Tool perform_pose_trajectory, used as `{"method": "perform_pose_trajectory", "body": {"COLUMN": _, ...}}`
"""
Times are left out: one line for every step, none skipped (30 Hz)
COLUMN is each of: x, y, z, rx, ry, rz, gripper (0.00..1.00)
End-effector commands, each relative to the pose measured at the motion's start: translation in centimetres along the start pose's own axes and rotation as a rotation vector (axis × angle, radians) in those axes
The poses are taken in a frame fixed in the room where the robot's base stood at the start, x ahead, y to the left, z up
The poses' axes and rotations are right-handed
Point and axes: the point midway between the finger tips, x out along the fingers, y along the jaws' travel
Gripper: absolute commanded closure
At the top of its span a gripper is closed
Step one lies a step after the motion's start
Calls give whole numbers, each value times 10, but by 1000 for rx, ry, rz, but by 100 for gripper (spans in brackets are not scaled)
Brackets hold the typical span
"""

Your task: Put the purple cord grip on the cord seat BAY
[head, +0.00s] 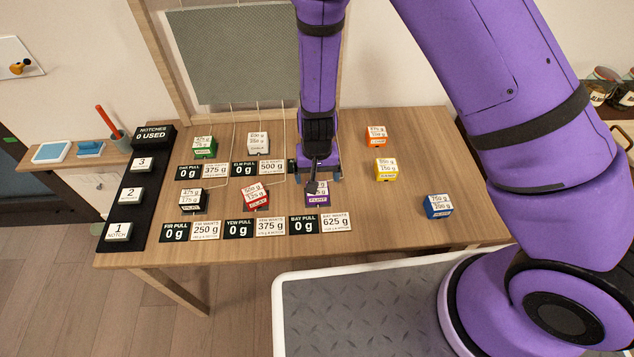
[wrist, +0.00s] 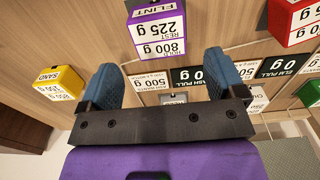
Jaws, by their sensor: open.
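The purple cord grip (head: 317,199) is a small block with a white label. It stands on the table just behind the BAY PULL sign (head: 304,224), which reads 0 g, and the BAY WANTS 625 g card (head: 336,222). I cannot make out the BAY seat itself or tell whether the block is on it. My gripper (head: 321,176) is open, low and just behind the purple grip, with its fingers apart. In the wrist view the purple grip (wrist: 158,32) lies ahead of my empty blue fingers (wrist: 162,65), not between them.
Red (head: 255,197) and black (head: 190,199) grips stand to the left, behind the YEW and FIR signs. Yellow (head: 385,170), orange (head: 376,136) and blue (head: 438,206) blocks stand to the right. Cords (head: 233,135) hang from the grey panel. Table is clear between purple and blue.

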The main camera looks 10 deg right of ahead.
Motion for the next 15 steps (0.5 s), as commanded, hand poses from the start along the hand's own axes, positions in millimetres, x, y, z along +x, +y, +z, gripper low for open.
{"method": "perform_pose_trajectory", "body": {"x": -10, "y": -1, "z": 0, "rx": -3, "ry": 3, "rz": -2, "gripper": 11}}
{"method": "perform_pose_trajectory", "body": {"x": -16, "y": -1, "z": 0, "rx": -3, "ry": 3, "rz": -2, "gripper": 11}}
{"method": "perform_pose_trajectory", "body": {"x": -22, "y": -1, "z": 0, "rx": -1, "ry": 3, "rz": -1, "gripper": 11}}
{"method": "perform_pose_trajectory", "body": {"x": -28, "y": -1, "z": 0, "rx": -2, "ry": 2, "rz": -2, "gripper": 11}}
{"method": "perform_pose_trajectory", "body": {"x": -32, "y": -1, "z": 0, "rx": -2, "ry": 2, "rz": -1, "gripper": 11}}
{"method": "perform_pose_trajectory", "body": {"x": -38, "y": 0, "z": 0, "rx": -1, "ry": 2, "rz": -1, "gripper": 11}}
{"method": "perform_pose_trajectory", "body": {"x": -42, "y": 0, "z": 0, "rx": -1, "ry": 2, "rz": -1, "gripper": 11}}
{"method": "perform_pose_trajectory", "body": {"x": -46, "y": -1, "z": 0, "rx": -2, "ry": 1, "rz": -1, "gripper": 11}}
{"method": "perform_pose_trajectory", "body": {"x": -50, "y": -1, "z": 0, "rx": -2, "ry": 2, "rz": -1, "gripper": 11}}
{"method": "perform_pose_trajectory", "body": {"x": -54, "y": -1, "z": 0, "rx": -1, "ry": 2, "rz": -1, "gripper": 11}}
{"method": "perform_pose_trajectory", "body": {"x": -56, "y": 0, "z": 0, "rx": -1, "ry": 1, "rz": -1, "gripper": 11}}
{"method": "perform_pose_trajectory", "body": {"x": -59, "y": 0, "z": 0, "rx": -1, "ry": 0, "rz": 0, "gripper": 11}}
{"method": "perform_pose_trajectory", "body": {"x": -61, "y": 0, "z": 0, "rx": -1, "ry": 0, "rz": 0, "gripper": 11}}
{"method": "perform_pose_trajectory", "body": {"x": -62, "y": 0, "z": 0, "rx": -1, "ry": 0, "rz": 0, "gripper": 11}}
{"method": "perform_pose_trajectory", "body": {"x": -64, "y": 0, "z": 0, "rx": -1, "ry": 0, "rz": 0, "gripper": 11}}
